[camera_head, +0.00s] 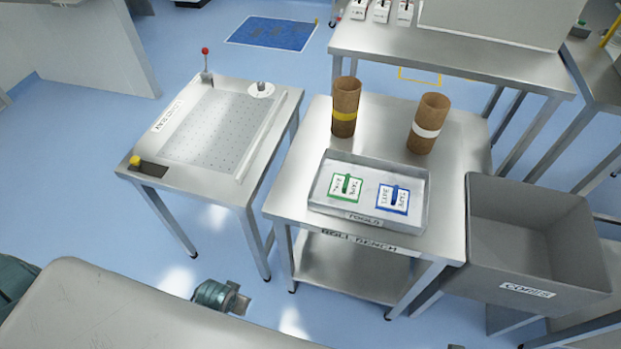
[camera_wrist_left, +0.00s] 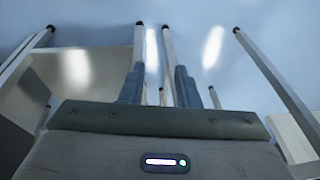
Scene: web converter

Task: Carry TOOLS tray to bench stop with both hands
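The TOOLS tray (camera_head: 364,217) is a shallow grey metal tray lying flat near the front edge of the roll bench (camera_head: 287,195). It holds a green-edged tape card (camera_head: 345,187) and a blue-edged tape card (camera_head: 393,199). I cannot make out which part of the bench is the stop. In the left wrist view, my left gripper (camera_wrist_left: 158,82) has its two dark fingers apart with nothing held between them; table legs and floor show beyond. No gripper touches the tray. My right gripper is not visible.
Two brown cardboard cores, one yellow-banded (camera_head: 346,104) and one white-banded (camera_head: 428,122), stand behind the tray. A grey CORES bin (camera_head: 535,235) stands against the right side. A perforated-top table (camera_head: 215,125) with a red-knobbed lever (camera_head: 206,62) is at left, across a narrow gap.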

